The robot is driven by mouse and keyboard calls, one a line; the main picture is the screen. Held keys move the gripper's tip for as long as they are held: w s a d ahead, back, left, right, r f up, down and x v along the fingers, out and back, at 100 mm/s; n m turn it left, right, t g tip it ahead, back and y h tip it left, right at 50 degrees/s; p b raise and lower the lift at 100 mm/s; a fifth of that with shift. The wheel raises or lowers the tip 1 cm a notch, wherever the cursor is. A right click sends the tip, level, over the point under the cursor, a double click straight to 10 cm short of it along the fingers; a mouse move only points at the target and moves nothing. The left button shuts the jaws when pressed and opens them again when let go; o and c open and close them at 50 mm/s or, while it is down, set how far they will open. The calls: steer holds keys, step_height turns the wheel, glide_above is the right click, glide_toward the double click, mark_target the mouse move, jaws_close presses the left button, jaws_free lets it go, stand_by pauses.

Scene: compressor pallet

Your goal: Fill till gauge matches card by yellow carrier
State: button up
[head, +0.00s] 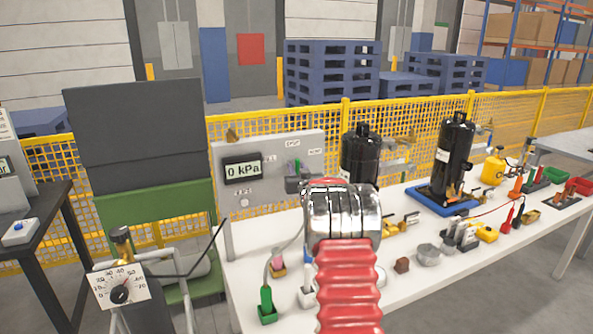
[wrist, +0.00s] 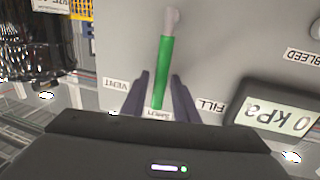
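A grey panel (head: 315,150) stands at the back left of the white table. Its display (head: 243,169) reads 0 kPa; it also shows upside down in the wrist view (wrist: 280,118). A green lever (wrist: 163,75) on the panel lies between labels VENT (wrist: 122,84) and FILL (wrist: 211,105). My gripper (wrist: 160,85) is open, with one dark finger on each side of the lever and narrow gaps showing. In the head view my gripper (head: 297,184) is small and partly behind my arm.
A dial with a white face (head: 120,291) stands at the lower left. Two black compressors (head: 360,157) (head: 455,150) stand on the table, the right one on a blue base (head: 430,200). Small parts crowd the right side. A yellow mesh fence (head: 410,118) runs behind.

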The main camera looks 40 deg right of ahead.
jaws_close()
